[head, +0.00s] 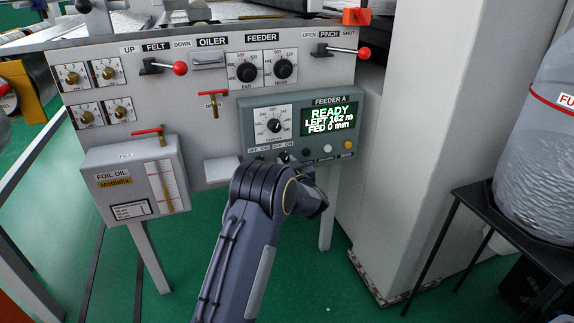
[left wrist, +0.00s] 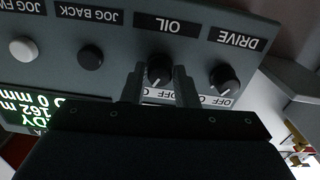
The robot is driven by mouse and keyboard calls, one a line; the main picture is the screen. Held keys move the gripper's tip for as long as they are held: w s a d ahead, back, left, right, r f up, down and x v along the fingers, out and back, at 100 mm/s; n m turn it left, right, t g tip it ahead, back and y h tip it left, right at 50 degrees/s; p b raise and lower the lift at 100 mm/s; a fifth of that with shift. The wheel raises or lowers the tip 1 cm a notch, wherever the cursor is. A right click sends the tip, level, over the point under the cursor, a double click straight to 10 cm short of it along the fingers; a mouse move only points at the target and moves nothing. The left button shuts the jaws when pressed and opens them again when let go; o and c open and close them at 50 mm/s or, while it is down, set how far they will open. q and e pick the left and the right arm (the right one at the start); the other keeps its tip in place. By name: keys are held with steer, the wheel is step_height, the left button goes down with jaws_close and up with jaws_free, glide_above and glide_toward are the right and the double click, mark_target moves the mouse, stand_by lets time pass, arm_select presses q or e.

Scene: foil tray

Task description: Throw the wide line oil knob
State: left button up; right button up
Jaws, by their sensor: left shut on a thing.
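The oil knob (left wrist: 160,70) is a small black round knob under the OIL label, which reads upside down in the left wrist view. It sits on the grey FEEDER A box (head: 360,120). My left gripper (left wrist: 159,78) is at the knob, with one finger on each side, shut on it. The white mark on the knob is partly between the fingers, so its exact setting is hard to tell. In the head view my left arm hides most of the gripper and the lower edge of the box. My right gripper is not in view.
The black drive knob (left wrist: 225,77) is close beside the fingers. The jog back button (left wrist: 90,57) is on the other side. The box display (head: 329,120) reads READY, LEFT 162 m, FED 0 mm. A foil oil tank (head: 120,178) hangs at the left. A pale column (head: 430,120) stands at right.

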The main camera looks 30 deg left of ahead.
arm_select(q)
steer(key=n+b, duration=0.4)
steer(key=n, duration=0.2)
steer(key=shift+f+b, duration=0.2)
steer(key=shift+b, duration=0.15)
steer(key=n+b, duration=0.3)
steer(key=shift+n, duration=0.3)
steer(key=shift+r+n+b, duration=0.2)
steer(key=shift+n+b, duration=0.2)
steer(key=shift+n, duration=0.3)
steer(key=o, duration=1)
steer(key=shift+d, duration=0.15)
steer(key=p+v, duration=0.2)
steer(key=v, duration=0.5)
steer(key=shift+s+d, duration=0.2)
steer(key=shift+d, duration=0.05)
